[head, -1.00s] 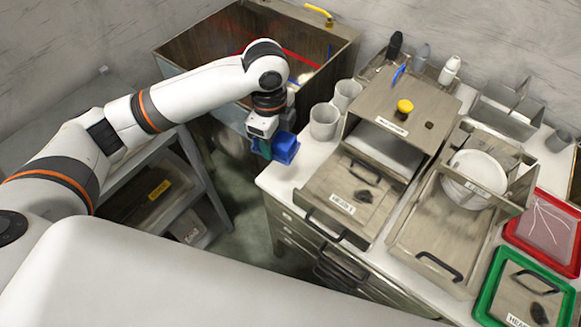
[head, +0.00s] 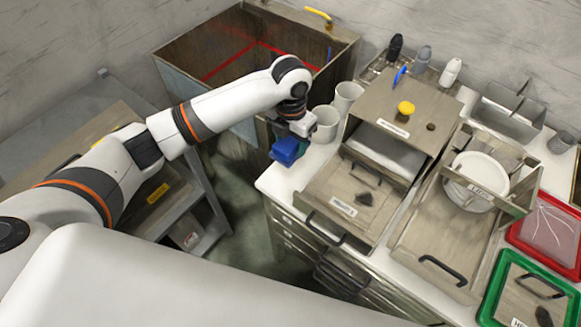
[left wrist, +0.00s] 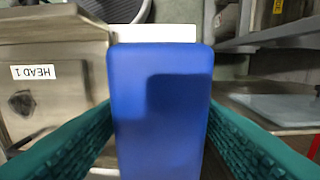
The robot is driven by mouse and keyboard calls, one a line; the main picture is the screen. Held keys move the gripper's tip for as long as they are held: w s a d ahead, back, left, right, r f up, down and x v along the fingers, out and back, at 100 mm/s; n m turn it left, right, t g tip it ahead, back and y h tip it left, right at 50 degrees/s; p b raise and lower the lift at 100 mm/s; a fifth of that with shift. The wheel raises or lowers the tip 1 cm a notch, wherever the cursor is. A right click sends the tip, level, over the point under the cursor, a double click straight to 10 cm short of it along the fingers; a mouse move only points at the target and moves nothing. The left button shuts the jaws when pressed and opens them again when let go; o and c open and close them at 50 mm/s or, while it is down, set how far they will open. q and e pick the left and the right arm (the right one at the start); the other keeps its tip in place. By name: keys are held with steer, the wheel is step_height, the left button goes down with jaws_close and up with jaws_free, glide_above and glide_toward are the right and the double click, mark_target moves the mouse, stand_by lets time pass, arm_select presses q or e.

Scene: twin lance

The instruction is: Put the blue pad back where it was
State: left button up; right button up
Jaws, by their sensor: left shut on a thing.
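The blue pad (head: 285,151) hangs from my left gripper (head: 288,141) at the counter's left edge, above the floor gap. In the left wrist view the pad (left wrist: 160,95) fills the middle, between the two green fingers of my left gripper (left wrist: 158,130). A pale strip (left wrist: 153,33) shows just beyond its far edge; I cannot tell whether it belongs to the pad. My right gripper is in neither view.
The HEAD 1 tray (head: 325,200) lies right of the pad. A large open bin (head: 170,85) stands behind, and a grey shelf unit (head: 205,215) is at left.

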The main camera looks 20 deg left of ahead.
mark_target(291, 171)
arm_select(q)
step_height(291, 171, down, 9)
steer(key=shift+p, duration=0.6)
steer(key=shift+f, duration=0.25)
steer(key=o, duration=1)
steer(key=shift+c, duration=0.2)
steer(key=shift+r, duration=0.2)
step_height(291, 171, up, 12)
steer(key=shift+b, duration=0.65)
